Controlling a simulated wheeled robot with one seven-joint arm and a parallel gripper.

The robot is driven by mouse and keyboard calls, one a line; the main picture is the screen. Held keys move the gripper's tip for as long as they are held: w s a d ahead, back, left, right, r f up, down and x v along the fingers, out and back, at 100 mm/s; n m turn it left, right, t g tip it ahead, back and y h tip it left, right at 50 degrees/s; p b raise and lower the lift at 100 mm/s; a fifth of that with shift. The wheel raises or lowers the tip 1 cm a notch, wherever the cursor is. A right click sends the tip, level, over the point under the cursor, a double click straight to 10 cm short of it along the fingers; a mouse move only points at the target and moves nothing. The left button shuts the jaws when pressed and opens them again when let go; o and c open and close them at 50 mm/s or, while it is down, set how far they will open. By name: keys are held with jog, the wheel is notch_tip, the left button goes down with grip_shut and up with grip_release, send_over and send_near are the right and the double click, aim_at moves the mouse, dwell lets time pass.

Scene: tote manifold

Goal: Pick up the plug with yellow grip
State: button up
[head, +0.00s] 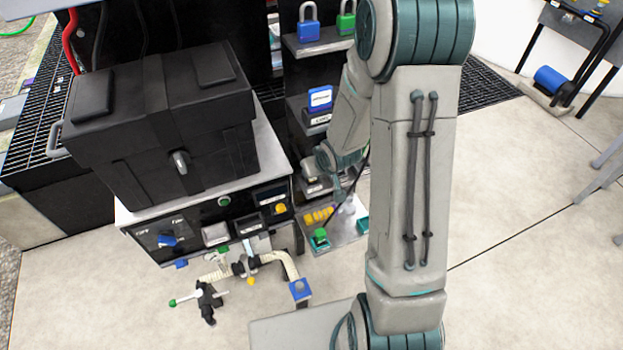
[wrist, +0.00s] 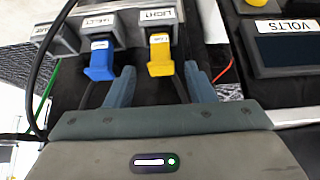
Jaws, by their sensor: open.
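The plug with yellow grip (wrist: 160,55) sits in a grey socket block labelled LIGHT (wrist: 159,16) in the wrist view, with a dark cable running down from it. My gripper (wrist: 158,68) is open, with one finger on each side of the yellow grip. The left finger lies in the gap between the yellow plug and a plug with blue grip (wrist: 101,62). I cannot tell whether either finger touches a plug. In the head view my arm hides much of this area, and I cannot make out the yellow plug with certainty.
The blue plug is in the neighbouring socket block (wrist: 101,20), close to my left finger. A panel marked VOLTS (wrist: 290,45) stands at the right. A black cable loops at the left. In the head view, a black case (head: 150,130) sits on the bench beside my arm.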

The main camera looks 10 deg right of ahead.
aim_at(313, 182)
jog(key=shift+x, duration=2.95)
jog(key=shift+s, duration=0.1)
grip_shut()
